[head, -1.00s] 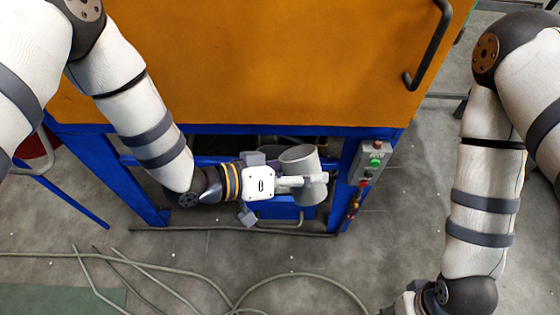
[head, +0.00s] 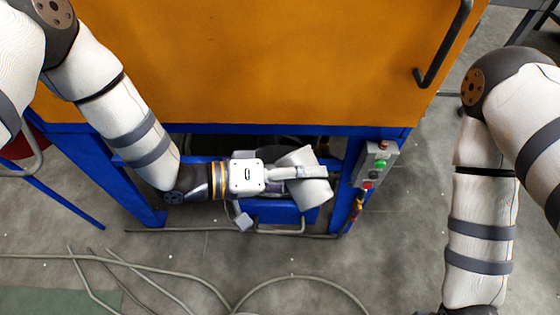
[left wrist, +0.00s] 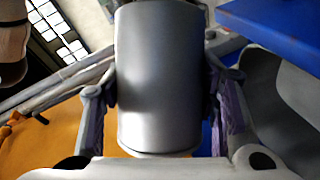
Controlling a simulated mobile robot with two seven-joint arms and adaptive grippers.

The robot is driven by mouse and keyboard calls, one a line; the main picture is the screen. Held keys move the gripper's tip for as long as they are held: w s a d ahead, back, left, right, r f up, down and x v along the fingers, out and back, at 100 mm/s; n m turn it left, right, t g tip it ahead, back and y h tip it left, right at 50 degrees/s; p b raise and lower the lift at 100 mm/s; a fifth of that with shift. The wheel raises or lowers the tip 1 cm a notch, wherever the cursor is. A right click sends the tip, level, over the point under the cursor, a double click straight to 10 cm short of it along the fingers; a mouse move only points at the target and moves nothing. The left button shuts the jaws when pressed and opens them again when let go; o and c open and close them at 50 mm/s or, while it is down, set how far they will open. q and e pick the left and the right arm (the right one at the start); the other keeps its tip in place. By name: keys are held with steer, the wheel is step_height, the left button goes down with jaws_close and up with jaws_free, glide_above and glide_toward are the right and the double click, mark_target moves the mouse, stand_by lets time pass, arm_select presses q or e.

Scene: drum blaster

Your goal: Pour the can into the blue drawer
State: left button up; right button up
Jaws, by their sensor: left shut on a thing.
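A plain grey can (head: 304,176) is held by my left gripper (head: 300,173) in front of the orange machine, over the blue drawer (head: 274,211). The can is tilted in the head view. In the left wrist view the can (left wrist: 159,75) fills the middle, with a finger on either side of it. The can's contents are not visible. The blue drawer has a grey bar handle at its front, and the can and gripper hide part of it. My right arm is at the right, and its gripper is outside the picture.
The orange machine (head: 230,70) on a blue frame stands directly behind the can. A grey control box (head: 375,165) with green and red buttons is close to the right of the can. Hoses (head: 180,275) lie on the concrete floor in front.

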arm_select(q)
steer(key=shift+w+f+n+b, duration=0.1)
steer(key=shift+f+n+b, duration=0.25)
steer(key=shift+f+n, duration=0.1)
steer(key=shift+w+a+f+n+g+h+b, duration=0.3)
steer(key=shift+w+a+f+n+h+b, duration=0.2)
steer(key=shift+b, duration=0.35)
steer(key=shift+w+r, duration=0.1)
steer(key=shift+w, duration=0.2)
steer(key=shift+w+a+f+n+h+b, duration=0.1)
steer(key=shift+w+f+n+h+b, duration=0.15)
steer(key=shift+n+b, duration=0.55)
steer(key=shift+r, duration=0.2)
steer(key=shift+n+h, duration=0.25)
arm_select(e)
steer(key=s+f+g, duration=0.2)
steer(key=s+f, duration=0.3)
steer(key=shift+f, duration=0.2)
arm_select(q)
steer(key=shift+w+a+r+n+h+b, duration=0.25)
steer(key=shift+n+b, duration=0.2)
steer(key=shift+n, duration=0.15)
steer(key=shift+w+a+r+n+h+b, duration=0.1)
steer(key=shift+w+r+n+h+b, duration=0.15)
steer(key=shift+n+b, duration=0.25)
arm_select(e)
steer(key=shift+x, duration=0.8)
